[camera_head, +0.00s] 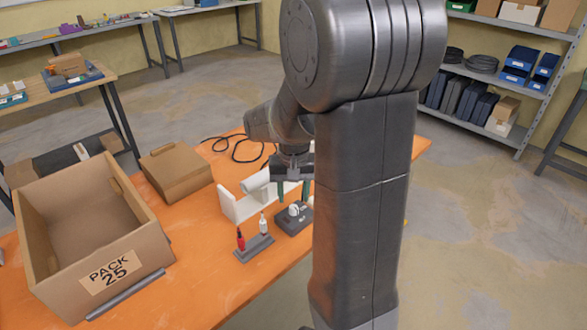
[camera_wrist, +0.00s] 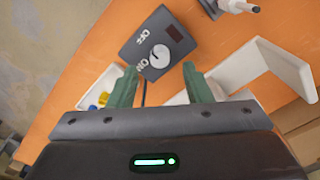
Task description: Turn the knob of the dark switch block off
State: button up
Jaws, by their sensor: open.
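The dark switch block (camera_head: 286,226) lies on the orange table, below my gripper in the head view. The wrist view shows its dark top (camera_wrist: 139,50) with OFF and ON labels, a dark red window and a round white knob (camera_wrist: 160,56). I cannot tell for certain which label the knob points to. My gripper (camera_head: 293,199) is open, its two green fingers pointing down above the block. In the wrist view, the fingertips of my gripper (camera_wrist: 159,70) stand apart on either side of the knob's line, with nothing between them. Whether they reach the knob's height is unclear.
A white stand (camera_head: 239,207) is close behind the block. A grey holder (camera_head: 255,249) with a red and a white bottle stands left of it. An open box marked PACK 25 (camera_head: 141,252) and a closed carton (camera_head: 176,172) are farther left. Black cable (camera_head: 238,149) lies behind.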

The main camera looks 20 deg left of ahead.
aim_at(294, 207)
notch_tip(294, 207, up, 10)
jog(key=shift+r, duration=0.25)
jog(key=shift+f, duration=0.1)
dwell(0.4)
notch_tip(294, 207, down, 14)
jog(key=shift+r, duration=0.1)
dwell(0.4)
